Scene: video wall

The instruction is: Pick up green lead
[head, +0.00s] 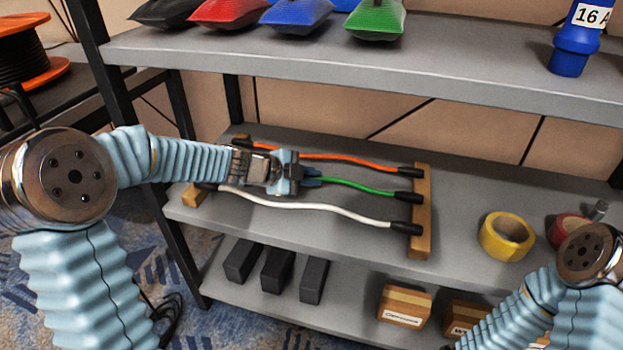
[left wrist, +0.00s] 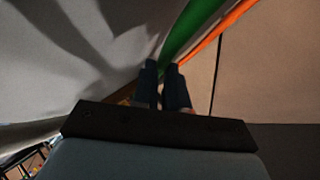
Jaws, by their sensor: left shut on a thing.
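The green lead (head: 358,187) lies on the middle shelf, between an orange lead (head: 340,158) above it and a white lead (head: 310,206) below it in the head view. Its black right end rests on a wooden block (head: 421,210). My left gripper (head: 312,182) is shut on the green lead near its middle; the hand hides the lead's left part. In the left wrist view the green lead (left wrist: 189,38) runs up from the dark fingers (left wrist: 168,84), with the orange lead (left wrist: 215,37) beside it. My right arm shows at the lower right, but its gripper is out of view.
A yellow tape roll (head: 507,236) and a red roll (head: 568,229) sit on the middle shelf (head: 455,230) at right. The upper shelf (head: 440,62) overhangs, with coloured bags and a blue connector (head: 577,42). Black blocks (head: 278,270) and labelled boxes (head: 404,305) sit below.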

